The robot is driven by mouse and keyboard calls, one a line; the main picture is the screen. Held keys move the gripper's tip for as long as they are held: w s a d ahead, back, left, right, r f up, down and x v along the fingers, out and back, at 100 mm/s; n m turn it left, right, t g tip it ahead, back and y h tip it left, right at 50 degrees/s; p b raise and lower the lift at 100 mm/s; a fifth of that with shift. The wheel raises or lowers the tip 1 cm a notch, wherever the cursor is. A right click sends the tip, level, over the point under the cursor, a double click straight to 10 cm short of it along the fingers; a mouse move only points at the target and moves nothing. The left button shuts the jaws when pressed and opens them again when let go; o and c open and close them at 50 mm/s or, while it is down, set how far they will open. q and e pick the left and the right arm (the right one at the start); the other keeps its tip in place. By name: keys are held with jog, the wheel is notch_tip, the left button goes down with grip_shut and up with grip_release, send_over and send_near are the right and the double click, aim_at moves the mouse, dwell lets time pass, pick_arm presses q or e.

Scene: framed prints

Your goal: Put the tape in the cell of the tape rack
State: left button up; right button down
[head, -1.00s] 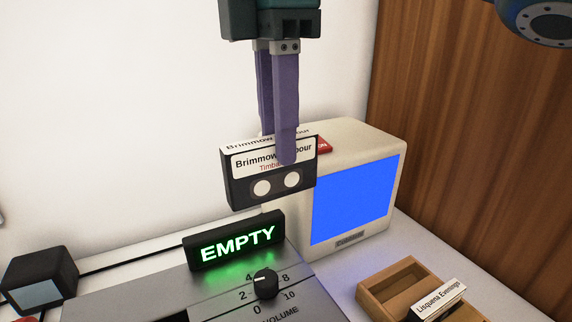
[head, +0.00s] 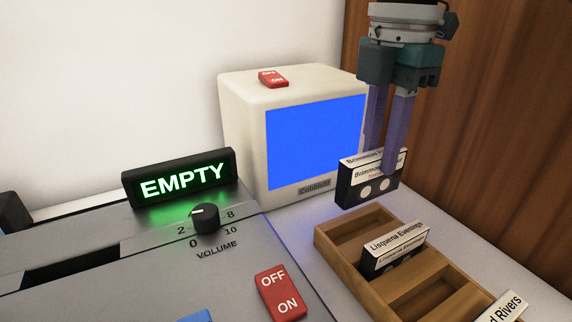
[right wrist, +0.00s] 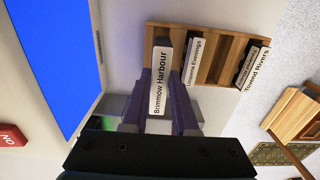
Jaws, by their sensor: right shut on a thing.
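My right gripper (head: 389,165) is shut on a black tape (head: 371,182) labelled "Brimmow Harbour". It holds the tape upright in the air above the far end of the wooden tape rack (head: 350,274). In the right wrist view the tape (right wrist: 160,80) sits between the two purple fingers, near the rack's end (right wrist: 152,30). The far cell and a cell between those two tapes look empty. My left gripper is out of view.
A cream monitor (head: 242,135) with a blue screen stands left of the held tape. A grey deck (head: 150,290) with a lit "EMPTY" sign (head: 182,180), a volume knob (head: 205,217) and a red switch (head: 281,294) fills the left. A wooden panel (head: 500,150) rises at right.

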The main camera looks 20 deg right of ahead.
aim_at(370, 199)
pick_arm(q)
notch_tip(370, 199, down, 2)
jog(key=shift+b, duration=0.8)
pick_arm(e)
notch_tip(370, 199, down, 8)
jog(key=shift+r, duration=0.25)
jog(key=shift+f, duration=0.3)
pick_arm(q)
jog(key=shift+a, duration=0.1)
pick_arm(e)
jog(key=c, duration=0.7)
grip_release()
jog(key=shift+f, duration=0.1)
pick_arm(q)
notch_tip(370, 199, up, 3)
jog(key=p, duration=0.3)
pick_arm(e)
notch_tip(370, 199, up, 12)
jog(key=shift+f, duration=0.2)
jog(key=shift+r, duration=0.35)
